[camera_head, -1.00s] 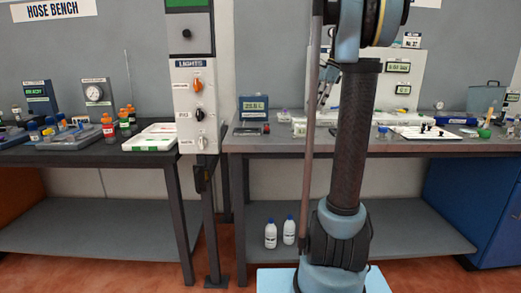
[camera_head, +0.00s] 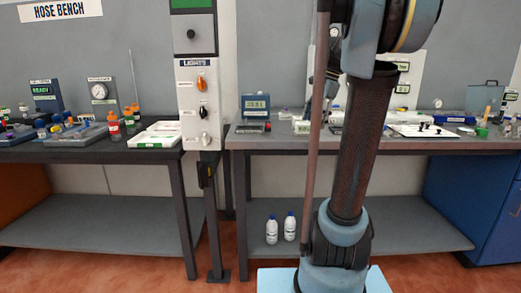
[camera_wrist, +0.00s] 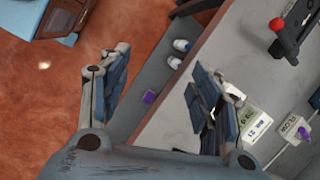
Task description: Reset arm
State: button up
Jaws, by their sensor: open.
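My gripper (camera_wrist: 160,85) is open in the wrist view, with its two dark fingers wide apart and nothing between them. It hangs tilted near the bench edge, with the floor below on the left and the grey bench top (camera_wrist: 185,118) on the right. In the head view my arm stands at right of centre, and the gripper's fingertips cannot be made out there.
The right bench (camera_head: 265,143) carries a display unit (camera_head: 255,106) and a white tray (camera_head: 425,131). Two white bottles (camera_head: 272,231) stand on its lower shelf. A post with the lights panel (camera_head: 199,103) stands between the benches. The left bench holds several bottles and boxes.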

jog(key=s+a+f+n+t+h, duration=0.1)
jog(key=s+f+n+h, duration=0.2)
jog(key=s+f+n, duration=1)
jog(key=s+f, duration=1.2)
jog(key=shift+a+f+n+t, duration=0.2)
jog(key=shift+a+n+t, duration=0.05)
jog(key=shift+n+t, duration=0.15)
